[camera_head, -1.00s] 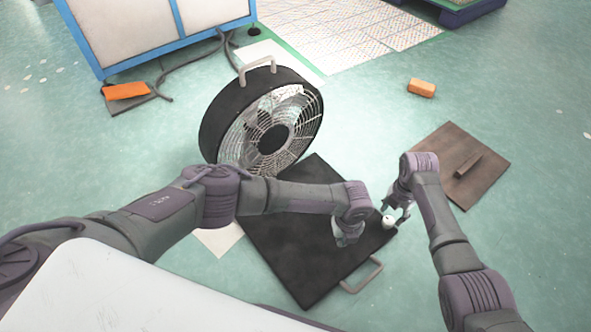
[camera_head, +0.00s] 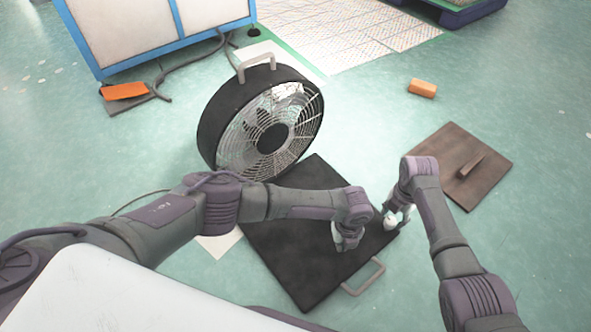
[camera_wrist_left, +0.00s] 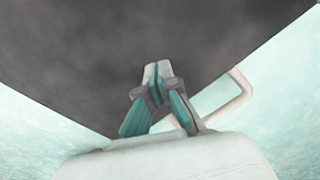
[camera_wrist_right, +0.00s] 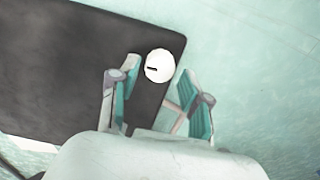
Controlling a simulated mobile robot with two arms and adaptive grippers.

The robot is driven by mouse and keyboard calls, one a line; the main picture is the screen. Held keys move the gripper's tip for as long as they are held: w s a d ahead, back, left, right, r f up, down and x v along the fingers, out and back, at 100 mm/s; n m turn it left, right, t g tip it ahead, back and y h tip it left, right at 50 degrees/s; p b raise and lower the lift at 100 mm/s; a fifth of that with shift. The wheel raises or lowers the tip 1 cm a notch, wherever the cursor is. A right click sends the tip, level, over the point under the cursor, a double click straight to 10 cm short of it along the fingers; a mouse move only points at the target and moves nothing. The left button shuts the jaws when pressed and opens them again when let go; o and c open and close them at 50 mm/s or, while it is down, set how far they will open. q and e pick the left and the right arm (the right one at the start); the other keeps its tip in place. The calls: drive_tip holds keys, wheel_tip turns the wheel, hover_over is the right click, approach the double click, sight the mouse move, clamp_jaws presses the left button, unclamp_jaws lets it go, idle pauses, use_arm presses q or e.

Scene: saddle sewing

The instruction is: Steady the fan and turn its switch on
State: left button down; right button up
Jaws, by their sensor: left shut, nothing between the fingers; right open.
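The round fan (camera_head: 268,125) stands on a flat black base plate (camera_head: 290,250), its wire grille facing right. A white round knob (camera_head: 390,219) sits at the plate's right corner; in the right wrist view the knob (camera_wrist_right: 160,66) shows a short dark mark on its top. My left gripper (camera_head: 347,241) is shut and empty, low over the plate near its handle; its fingertips (camera_wrist_left: 157,68) show against the plate in the left wrist view. Whether they touch it I cannot tell. My right gripper (camera_head: 399,212) is open, its fingers on either side of the knob.
A pale handle (camera_head: 365,277) sticks out from the plate's front edge. A brown board (camera_head: 485,175) lies on the floor at right, with an orange block (camera_head: 422,88) behind it. A blue-framed cabinet (camera_head: 150,30) stands at back left. Floor between these is clear.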

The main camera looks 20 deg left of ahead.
sight(391, 221)
use_arm(q)
drive_tip(key=shift+f+b, duration=0.65)
drive_tip(key=shift+f, duration=0.3)
use_arm(e)
drive_tip(key=shift+f, duration=0.75)
use_arm(q)
drive_tip(key=shift+a+f, duration=0.1)
use_arm(e)
drive_tip(key=shift+r, duration=0.1)
idle(0.5)
drive_tip(key=shift+o, duration=1.4)
drive_tip(key=shift+w+a+r+m, duration=0.1)
drive_tip(key=shift+r+m, duration=0.45)
drive_tip(key=shift+m, duration=0.35)
wheel_tip(391, 221, up, 10)
drive_tip(key=m, duration=1.9)
use_arm(q)
drive_tip(key=shift+s, duration=0.1)
use_arm(e)
wheel_tip(391, 221, down, 12)
drive_tip(key=shift+r, duration=0.15)
